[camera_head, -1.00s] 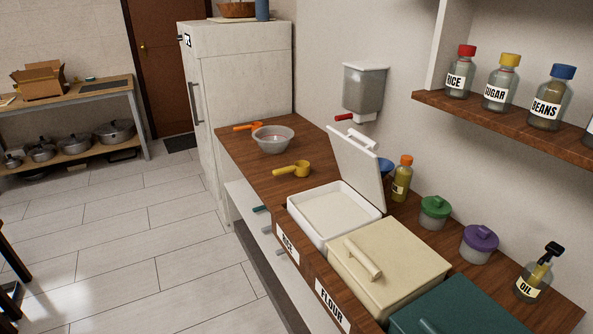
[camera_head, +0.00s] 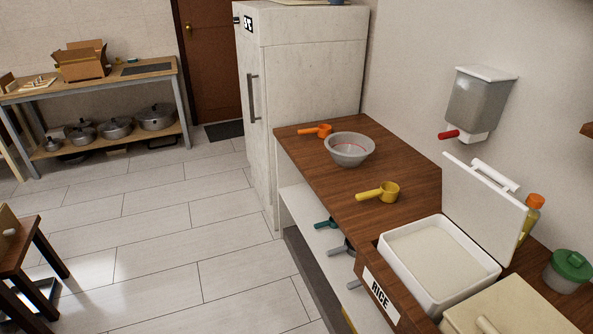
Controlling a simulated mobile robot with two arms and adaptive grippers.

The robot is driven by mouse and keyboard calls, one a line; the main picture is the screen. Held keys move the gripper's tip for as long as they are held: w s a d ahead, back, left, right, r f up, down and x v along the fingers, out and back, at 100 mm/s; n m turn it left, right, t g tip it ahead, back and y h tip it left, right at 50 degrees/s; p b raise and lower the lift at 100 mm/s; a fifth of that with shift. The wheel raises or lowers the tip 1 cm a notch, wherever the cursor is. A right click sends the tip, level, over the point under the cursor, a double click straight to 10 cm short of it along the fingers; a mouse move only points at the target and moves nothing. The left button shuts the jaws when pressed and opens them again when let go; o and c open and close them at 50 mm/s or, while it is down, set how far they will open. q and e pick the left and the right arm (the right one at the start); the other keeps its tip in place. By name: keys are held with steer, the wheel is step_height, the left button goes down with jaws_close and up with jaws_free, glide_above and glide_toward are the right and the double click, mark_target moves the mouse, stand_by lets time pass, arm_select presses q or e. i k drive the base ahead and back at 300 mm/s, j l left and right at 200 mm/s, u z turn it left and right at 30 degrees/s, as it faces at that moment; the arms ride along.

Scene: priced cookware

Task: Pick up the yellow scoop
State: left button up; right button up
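The yellow scoop (camera_head: 388,192) lies on the wooden counter (camera_head: 345,208), between the grey bowl and the open rice container. Its handle points left, toward the counter's front edge. Nothing covers it. Neither of my grippers shows in the head view.
A grey bowl (camera_head: 349,150) and an orange scoop (camera_head: 318,131) are behind the yellow scoop. The white rice container (camera_head: 438,262) stands nearer, with its lid (camera_head: 484,206) raised. A dispenser (camera_head: 480,103) hangs on the wall. The tiled floor (camera_head: 185,235) left of the counter is mostly clear.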

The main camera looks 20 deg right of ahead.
mark_target(388, 191)
steer(key=i+j+u, duration=0.15)
steer(key=i, duration=0.45)
steer(key=i+u, duration=0.1)
steer(key=i, duration=0.55)
steer(key=i+j+z, duration=0.1)
steer(key=i+z, duration=0.3)
steer(key=i+j+z, duration=0.15)
steer(key=z, duration=0.25)
steer(key=i+j+z, duration=0.4)
steer(key=k+l, duration=0.1)
